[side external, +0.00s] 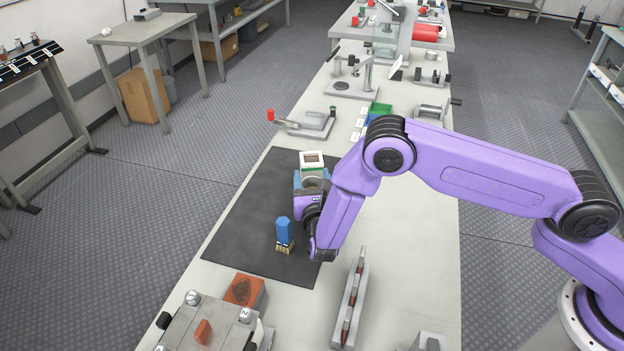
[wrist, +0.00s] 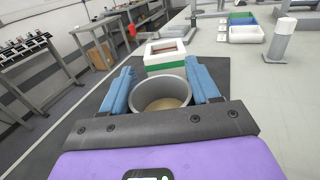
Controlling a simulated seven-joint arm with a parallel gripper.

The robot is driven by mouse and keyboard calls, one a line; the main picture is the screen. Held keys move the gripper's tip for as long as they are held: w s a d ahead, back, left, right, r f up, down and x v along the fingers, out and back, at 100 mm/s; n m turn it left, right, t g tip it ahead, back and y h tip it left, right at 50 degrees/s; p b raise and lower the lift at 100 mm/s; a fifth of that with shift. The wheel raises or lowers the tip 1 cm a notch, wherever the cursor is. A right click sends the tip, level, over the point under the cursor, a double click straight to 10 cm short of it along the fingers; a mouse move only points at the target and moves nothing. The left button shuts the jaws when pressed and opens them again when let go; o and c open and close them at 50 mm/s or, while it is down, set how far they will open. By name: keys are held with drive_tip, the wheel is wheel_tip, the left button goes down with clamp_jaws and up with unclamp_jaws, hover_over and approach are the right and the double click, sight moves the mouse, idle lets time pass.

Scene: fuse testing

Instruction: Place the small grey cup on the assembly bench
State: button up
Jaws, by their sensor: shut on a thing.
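The small grey cup (wrist: 161,93) is between the two blue fingers of my gripper (wrist: 160,74) in the wrist view. The fingers are shut on its sides. Its open mouth faces up towards the camera and a tan, round bottom shows inside. In the side external view my gripper (side external: 312,180) is over the black mat on the assembly bench (side external: 400,240), and I cannot make out the cup clearly there. I cannot tell whether the cup touches the mat.
A white and green box (side external: 312,160) stands just beyond my gripper. A blue-handled brush (side external: 284,232) stands on the black mat (side external: 250,225) nearby. A terracotta block (side external: 243,290) and a narrow grey rack (side external: 350,305) are at the near end. Mat left of the brush is clear.

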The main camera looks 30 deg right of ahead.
drive_tip(key=shift+f, duration=0.1)
drive_tip(key=o, duration=1.1)
drive_tip(key=shift+o, duration=0.2)
drive_tip(key=shift+s, duration=0.1)
drive_tip(key=v, duration=0.7)
drive_tip(key=shift+s+a, duration=0.1)
drive_tip(key=shift+s, duration=0.05)
